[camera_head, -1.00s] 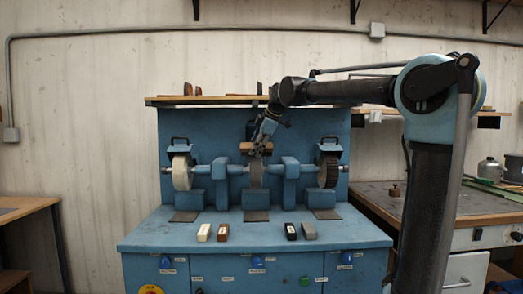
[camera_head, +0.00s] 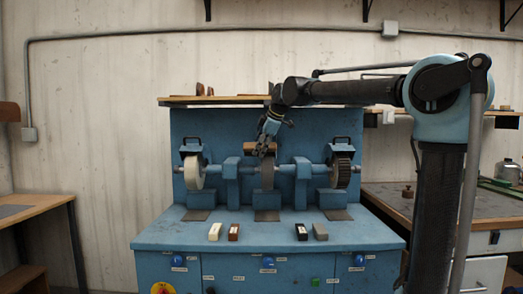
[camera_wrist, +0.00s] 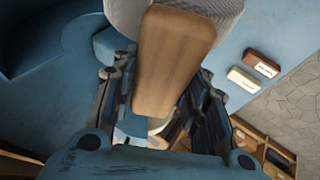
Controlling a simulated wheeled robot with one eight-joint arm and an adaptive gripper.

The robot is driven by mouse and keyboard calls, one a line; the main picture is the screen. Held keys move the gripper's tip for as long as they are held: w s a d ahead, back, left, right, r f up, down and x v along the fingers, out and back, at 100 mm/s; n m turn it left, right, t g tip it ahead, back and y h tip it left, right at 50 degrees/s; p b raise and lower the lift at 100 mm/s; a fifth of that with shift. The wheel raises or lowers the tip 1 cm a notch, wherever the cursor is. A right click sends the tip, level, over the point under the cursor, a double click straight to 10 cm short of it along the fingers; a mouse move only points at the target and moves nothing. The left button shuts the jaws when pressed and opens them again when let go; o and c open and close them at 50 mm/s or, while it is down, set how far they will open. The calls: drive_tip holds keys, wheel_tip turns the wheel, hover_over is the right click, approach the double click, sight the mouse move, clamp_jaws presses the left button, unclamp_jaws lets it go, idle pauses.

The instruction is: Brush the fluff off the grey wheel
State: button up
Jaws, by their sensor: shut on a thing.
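The grey wheel (camera_head: 267,177) is the middle of three wheels on the blue machine, below my gripper. My gripper (camera_head: 264,148) is shut on a wooden brush (camera_wrist: 172,62). In the head view the brush (camera_head: 280,147) shows as a small brown bar just above the wheel's top. In the wrist view a pale grey, finely textured surface (camera_wrist: 215,8), which seems to be the wheel, lies right beside the brush's far end. I cannot tell whether they touch. The brush's bristles are hidden, and I cannot make out any fluff.
A cream wheel (camera_head: 194,172) is on the left and a dark bristled wheel (camera_head: 342,173) on the right. Several small blocks lie on the blue machine's front ledge (camera_head: 267,243), including a white one (camera_head: 215,231) and a grey one (camera_head: 320,232). A wooden shelf (camera_head: 220,101) runs behind my arm.

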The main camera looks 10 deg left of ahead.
drive_tip(key=shift+s+d+r, duration=0.1)
drive_tip(key=shift+s+r, duration=0.35)
drive_tip(key=shift+r, duration=0.4)
drive_tip(key=shift+s+d+r, duration=0.15)
drive_tip(key=shift+s+r, duration=0.35)
drive_tip(key=shift+r, duration=0.4)
drive_tip(key=shift+s+d+r, duration=0.1)
drive_tip(key=shift+s+r, duration=0.35)
drive_tip(key=shift+r, duration=0.4)
drive_tip(key=shift+s+d+r, duration=0.1)
drive_tip(key=shift+s+r, duration=0.25)
drive_tip(key=shift+r, duration=0.35)
drive_tip(key=shift+s+d+r, duration=0.1)
drive_tip(key=shift+s+r, duration=0.2)
drive_tip(key=shift+r, duration=0.35)
drive_tip(key=shift+f, duration=0.15)
drive_tip(key=shift+w+a+f, duration=0.15)
drive_tip(key=shift+w+f, duration=0.4)
drive_tip(key=shift+f, duration=0.45)
drive_tip(key=shift+w+a+f, duration=0.1)
drive_tip(key=shift+w+f, duration=0.4)
drive_tip(key=shift+f, duration=0.45)
drive_tip(key=shift+w+a+f, duration=0.15)
drive_tip(key=shift+w+f, duration=0.4)
drive_tip(key=shift+f, duration=0.45)
drive_tip(key=shift+w+a+f, duration=0.1)
drive_tip(key=shift+w+f, duration=0.35)
drive_tip(key=shift+f, duration=0.4)
